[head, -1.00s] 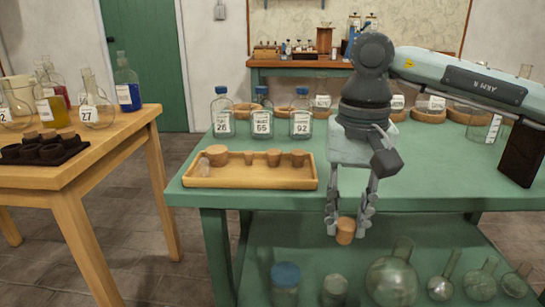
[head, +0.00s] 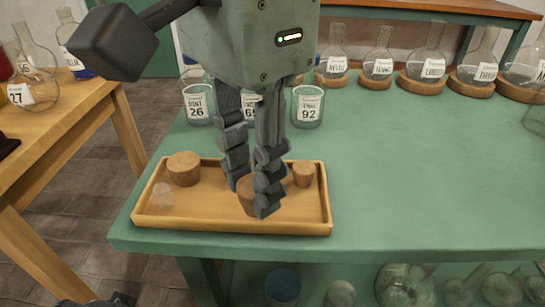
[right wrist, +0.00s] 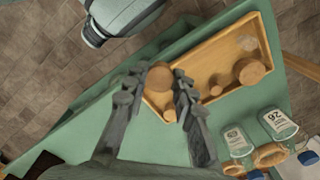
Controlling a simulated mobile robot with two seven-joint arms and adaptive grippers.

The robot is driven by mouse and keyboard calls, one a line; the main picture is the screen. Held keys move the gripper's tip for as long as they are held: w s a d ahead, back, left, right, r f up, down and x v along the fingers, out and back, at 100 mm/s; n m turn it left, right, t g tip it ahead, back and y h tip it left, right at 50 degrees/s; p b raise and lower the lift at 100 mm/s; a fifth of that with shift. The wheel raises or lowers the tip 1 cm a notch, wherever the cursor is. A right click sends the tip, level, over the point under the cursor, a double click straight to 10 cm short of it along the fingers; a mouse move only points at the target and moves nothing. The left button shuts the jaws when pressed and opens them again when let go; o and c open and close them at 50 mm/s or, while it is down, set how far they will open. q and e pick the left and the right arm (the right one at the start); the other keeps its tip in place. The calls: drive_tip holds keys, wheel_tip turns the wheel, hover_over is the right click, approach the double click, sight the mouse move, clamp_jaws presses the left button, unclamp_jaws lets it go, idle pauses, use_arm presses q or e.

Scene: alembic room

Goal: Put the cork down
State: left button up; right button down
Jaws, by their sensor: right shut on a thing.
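My right gripper (head: 252,195) is shut on a cork (head: 246,197), with its fingers pointing down over the wooden tray (head: 180,222). The cork is partly hidden by the fingers in the head view. In the right wrist view the cork (right wrist: 160,75) sits between the fingertips of the right gripper (right wrist: 157,90), near one end of the tray (right wrist: 205,62). I cannot tell whether it touches the tray floor. A wide cork (head: 184,168), a smaller cork (head: 303,174) and a clear stopper (head: 163,195) are in the tray.
The tray lies near the front edge of the green table (head: 420,190). Labelled bottles, one marked 92 (head: 308,106), stand behind it. Labelled flasks on cork rings (head: 425,80) line the back. The tabletop right of the tray is clear. A wooden table (head: 60,120) stands left.

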drive_tip(key=w+d+f, duration=0.1)
drive_tip(key=w, duration=0.1)
drive_tip(key=w+d+f, duration=0.1)
drive_tip(key=w, duration=0.1)
drive_tip(key=w+f, duration=0.2)
drive_tip(key=shift+w+d+f, duration=0.1)
drive_tip(key=shift+w+d, duration=0.2)
drive_tip(key=shift+d, duration=0.1)
drive_tip(key=shift+w+f, duration=0.1)
drive_tip(key=shift+f, duration=1.95)
use_arm(q)
drive_tip(key=shift+w+d+f, duration=0.25)
drive_tip(key=shift+w+f, duration=0.1)
drive_tip(key=shift+w, duration=0.25)
use_arm(e)
drive_tip(key=shift+f, duration=0.1)
use_arm(q)
drive_tip(key=shift+w+d+r+t, duration=0.1)
drive_tip(key=shift+t, duration=0.2)
use_arm(e)
drive_tip(key=shift+f, duration=0.1)
drive_tip(key=c, duration=1.3)
unclamp_jaws()
use_arm(q)
drive_tip(key=shift+r, duration=0.1)
use_arm(e)
drive_tip(key=shift+o, duration=0.2)
